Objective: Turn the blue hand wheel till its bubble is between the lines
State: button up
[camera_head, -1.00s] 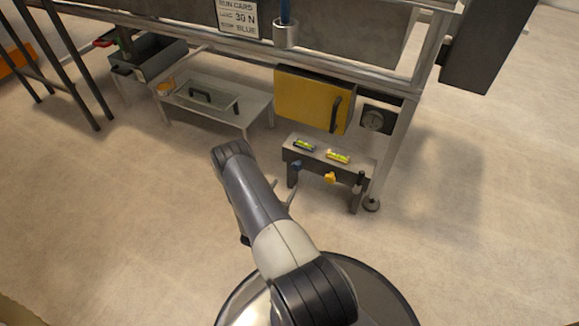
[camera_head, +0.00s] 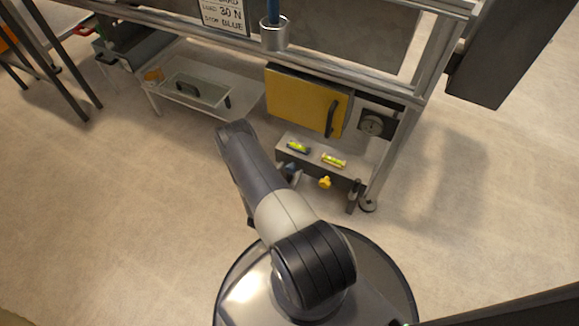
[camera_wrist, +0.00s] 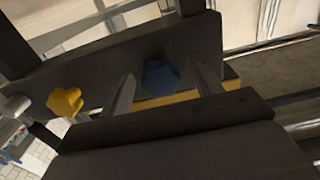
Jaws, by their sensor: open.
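The blue hand wheel (camera_wrist: 165,78) is a star-shaped knob on the dark front of a low bench. In the head view, the wheel (camera_head: 290,167) is partly hidden by my arm. My gripper (camera_wrist: 162,74) is open, with one finger on each side of the blue wheel in the wrist view; I cannot tell whether either finger touches it. A dark-framed level vial (camera_head: 298,147) lies on the bench top (camera_head: 315,157) above the blue wheel. Its bubble and lines are too small to read.
A yellow hand wheel (camera_head: 325,182) sits right of the blue one, below a yellow-framed vial (camera_head: 333,161). A low white table (camera_head: 240,110) is at left. Floor in front is clear.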

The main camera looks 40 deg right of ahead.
jog(key=shift+c, duration=0.4)
jog(key=c, duration=0.9)
jog(key=shift+f+n, duration=0.1)
jog(key=shift+n, duration=0.3)
jog(key=n+b, duration=0.2)
jog(key=shift+n, duration=0.3)
jog(key=n+b, duration=0.3)
jog(key=n, duration=0.1)
jog(key=shift+n, duration=0.3)
jog(key=n+b, duration=0.1)
jog(key=n, duration=0.2)
jog(key=shift+n+b, duration=0.8)
jog(key=shift+n, duration=1.3)
